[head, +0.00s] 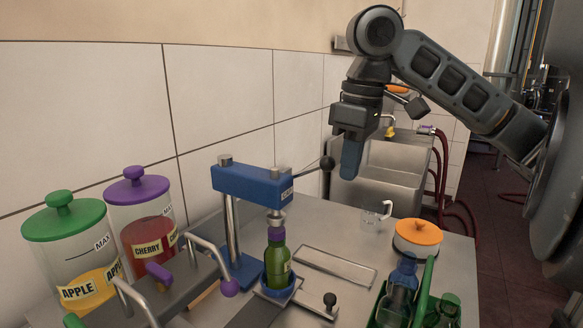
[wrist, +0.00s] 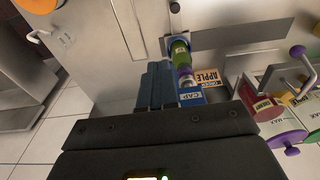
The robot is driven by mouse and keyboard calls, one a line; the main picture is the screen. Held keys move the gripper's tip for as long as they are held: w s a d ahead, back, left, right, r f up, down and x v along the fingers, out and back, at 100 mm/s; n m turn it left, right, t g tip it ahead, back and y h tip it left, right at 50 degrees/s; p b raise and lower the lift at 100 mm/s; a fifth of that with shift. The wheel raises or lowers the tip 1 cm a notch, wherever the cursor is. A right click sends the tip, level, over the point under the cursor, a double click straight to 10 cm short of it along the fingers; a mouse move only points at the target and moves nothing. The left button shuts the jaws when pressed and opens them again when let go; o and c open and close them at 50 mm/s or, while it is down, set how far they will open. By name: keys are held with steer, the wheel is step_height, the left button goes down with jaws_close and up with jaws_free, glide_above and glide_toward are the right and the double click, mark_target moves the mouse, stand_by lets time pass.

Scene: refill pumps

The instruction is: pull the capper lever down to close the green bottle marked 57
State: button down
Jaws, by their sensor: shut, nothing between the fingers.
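The blue capper (head: 252,184) stands at the back of the steel counter. Its thin lever sticks out to the right, slightly raised, ending in a black knob (head: 327,163). The green bottle (head: 277,262) stands upright under the capper head with a purple cap on its neck; its number is too small to read. The bottle (wrist: 180,50) and capper (wrist: 191,97) also show in the wrist view. My gripper (head: 350,172) is shut and empty, fingers pointing down just right of the knob; contact cannot be told. In the wrist view its fingers (wrist: 158,86) hide the knob.
Apple (head: 64,242) and cherry (head: 144,215) jars stand at left behind pump spouts. A green crate (head: 425,290) with bottles, an orange-lidded jar (head: 417,238) and a glass mug (head: 376,218) are at right. A sink (head: 390,168) lies behind my gripper.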

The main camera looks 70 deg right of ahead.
step_height(320, 180, up, 8)
steer(key=p, duration=0.5)
steer(key=shift+r, duration=0.2)
